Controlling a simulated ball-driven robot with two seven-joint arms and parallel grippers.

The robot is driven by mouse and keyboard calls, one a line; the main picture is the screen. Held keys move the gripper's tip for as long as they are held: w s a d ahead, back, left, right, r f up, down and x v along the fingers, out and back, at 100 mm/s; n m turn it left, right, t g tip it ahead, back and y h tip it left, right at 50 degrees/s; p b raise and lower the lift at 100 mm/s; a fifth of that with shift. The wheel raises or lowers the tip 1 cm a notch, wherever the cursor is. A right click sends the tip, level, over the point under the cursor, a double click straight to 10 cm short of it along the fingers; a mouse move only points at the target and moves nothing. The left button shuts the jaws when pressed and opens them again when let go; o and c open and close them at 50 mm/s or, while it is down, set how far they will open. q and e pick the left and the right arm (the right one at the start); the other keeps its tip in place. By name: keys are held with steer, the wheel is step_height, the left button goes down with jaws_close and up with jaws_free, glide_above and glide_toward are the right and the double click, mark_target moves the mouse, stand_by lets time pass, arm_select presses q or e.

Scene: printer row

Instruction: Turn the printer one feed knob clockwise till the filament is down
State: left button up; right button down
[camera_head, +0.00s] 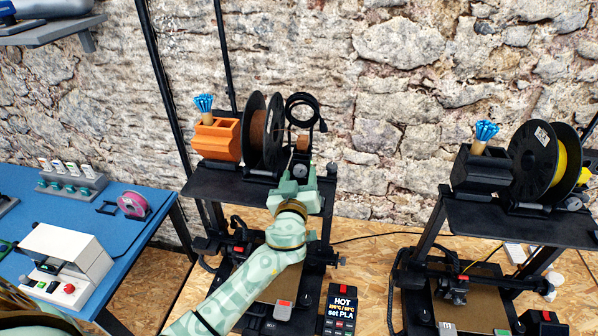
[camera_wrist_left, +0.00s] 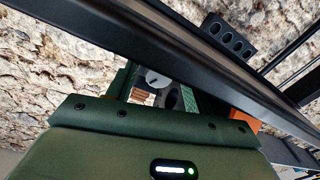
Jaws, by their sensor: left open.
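Printer one's black frame (camera_head: 196,187) stands at the centre of the head view, with a brown filament spool (camera_head: 257,138) on top. My left gripper (camera_head: 301,172) is open at the right end of its top bar. In the left wrist view a light grey round face (camera_wrist_left: 157,77) shows between the green fingers of the left gripper (camera_wrist_left: 162,85). I cannot tell whether the fingers touch it. The filament's path is hidden. My right gripper is out of view.
Printer one's display (camera_head: 341,303) reads HOT and set PLA. An orange holder (camera_head: 215,141) with blue-tipped tools stands left of the spool. A coiled black cable (camera_head: 303,108) hangs behind. A second printer (camera_head: 520,218) with a yellow spool stands right. A blue bench (camera_head: 150,237) is left.

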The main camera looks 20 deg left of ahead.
arm_select(q)
steer(key=shift+s, duration=0.1)
steer(key=shift+d, duration=0.1)
steer(key=shift+c, duration=1.2)
steer(key=c, duration=0.7)
steer(key=shift+f+m+b, duration=0.1)
steer(key=shift+m+b, duration=0.9)
steer(key=shift+b, duration=0.05)
steer(key=shift+c, duration=0.2)
steer(key=shift+m+b, duration=0.35)
steer(key=shift+m, duration=0.45)
steer(key=shift+r+m, duration=0.2)
steer(key=shift+m, duration=0.1)
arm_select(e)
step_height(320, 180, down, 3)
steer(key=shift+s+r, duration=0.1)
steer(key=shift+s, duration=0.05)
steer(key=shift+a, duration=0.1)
arm_select(q)
steer(key=o, duration=1)
steer(key=shift+f, duration=0.1)
